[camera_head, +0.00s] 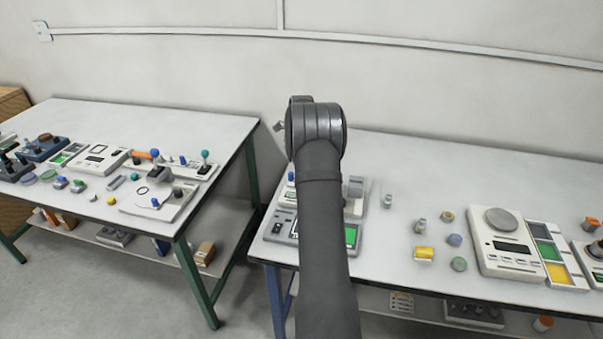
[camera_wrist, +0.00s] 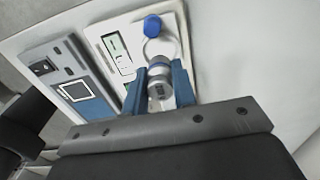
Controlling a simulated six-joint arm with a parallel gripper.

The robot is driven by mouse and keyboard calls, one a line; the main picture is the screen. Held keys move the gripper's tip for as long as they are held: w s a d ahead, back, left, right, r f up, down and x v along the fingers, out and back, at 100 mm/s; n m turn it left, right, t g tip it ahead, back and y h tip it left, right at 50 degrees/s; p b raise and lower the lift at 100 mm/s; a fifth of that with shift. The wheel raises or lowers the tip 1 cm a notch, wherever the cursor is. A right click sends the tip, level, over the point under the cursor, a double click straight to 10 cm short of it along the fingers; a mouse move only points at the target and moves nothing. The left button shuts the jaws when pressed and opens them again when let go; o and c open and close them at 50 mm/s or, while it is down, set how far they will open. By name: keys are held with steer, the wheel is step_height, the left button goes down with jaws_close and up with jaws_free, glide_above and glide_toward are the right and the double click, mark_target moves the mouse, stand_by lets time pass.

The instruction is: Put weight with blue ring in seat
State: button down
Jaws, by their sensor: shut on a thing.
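In the wrist view, my gripper (camera_wrist: 160,92) is shut on a small metal weight (camera_wrist: 159,84), with a blue finger on each side. A bluish band shows near the weight's top. The weight is over or at a cream panel (camera_wrist: 120,28); I cannot tell if it touches it. Just beyond the weight is a pale ring outline (camera_wrist: 176,47), possibly the seat, partly hidden by the weight. A blue knob (camera_wrist: 153,26) stands at its far side. In the head view my arm hides the gripper and the weight.
A grey device with a square display (camera_wrist: 75,91) lies left of the panel. Another cluttered table (camera_head: 225,121) stands to the left.

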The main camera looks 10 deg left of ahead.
steer(key=shift+f, duration=1.95)
steer(key=shift+f, duration=0.15)
steer(key=c, duration=1.2)
jaws_free()
step_height(320, 180, up, 12)
steer(key=shift+r, duration=0.15)
